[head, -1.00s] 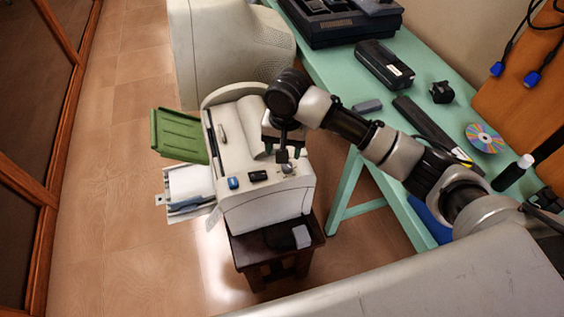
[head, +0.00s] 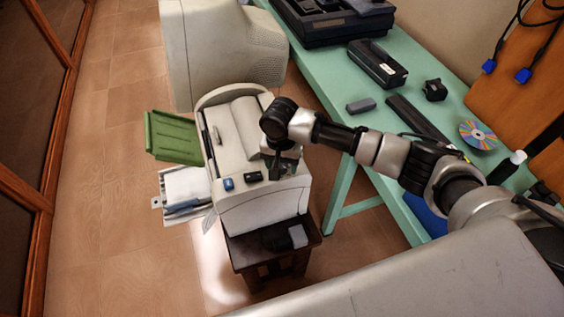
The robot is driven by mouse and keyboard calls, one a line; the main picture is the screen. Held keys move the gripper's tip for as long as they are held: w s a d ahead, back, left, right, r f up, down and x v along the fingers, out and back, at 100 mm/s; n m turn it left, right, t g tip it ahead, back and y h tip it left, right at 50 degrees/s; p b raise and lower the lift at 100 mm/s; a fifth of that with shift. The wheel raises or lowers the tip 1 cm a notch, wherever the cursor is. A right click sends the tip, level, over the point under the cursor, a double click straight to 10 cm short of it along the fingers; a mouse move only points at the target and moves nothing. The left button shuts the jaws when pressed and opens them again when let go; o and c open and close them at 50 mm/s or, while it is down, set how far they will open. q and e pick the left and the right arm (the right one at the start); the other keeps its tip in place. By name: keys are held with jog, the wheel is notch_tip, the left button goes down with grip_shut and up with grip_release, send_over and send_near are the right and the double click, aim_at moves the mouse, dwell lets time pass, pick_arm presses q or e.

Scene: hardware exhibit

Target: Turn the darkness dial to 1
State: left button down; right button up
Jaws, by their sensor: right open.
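The cream machine (head: 255,212), a printer or copier, stands on a small dark stool. Its top panel carries a blue button (head: 228,184) and a black switch (head: 252,177). My right gripper (head: 277,172) points down over the right part of this panel, close to its surface. Its jaws are open, and I cannot tell whether they touch anything. The darkness dial is hidden behind the gripper, and its setting cannot be read. My left gripper is not in view.
A green tray (head: 172,137) and a paper tray (head: 185,188) stick out at the machine's left. A CRT monitor (head: 215,50) stands behind it. The teal table (head: 333,90) at right holds several devices and a disc (head: 477,134). The dark stool (head: 245,250) is below; floor at left is clear.

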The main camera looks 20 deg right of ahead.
jog(key=shift+f, duration=0.1)
jog(key=c, duration=0.9)
jog(key=shift+r+n+p, duration=0.2)
jog(key=shift+n+p, duration=0.5)
jog(key=shift+p, duration=0.35)
jog(key=n+p, duration=0.5)
jog(key=n, duration=0.1)
jog(key=shift+n+p, duration=0.3)
jog(key=shift+n, duration=0.1)
jog(key=shift+f+n+p, duration=0.2)
jog(key=shift+n+p, duration=0.5)
jog(key=shift+n, duration=1.2)
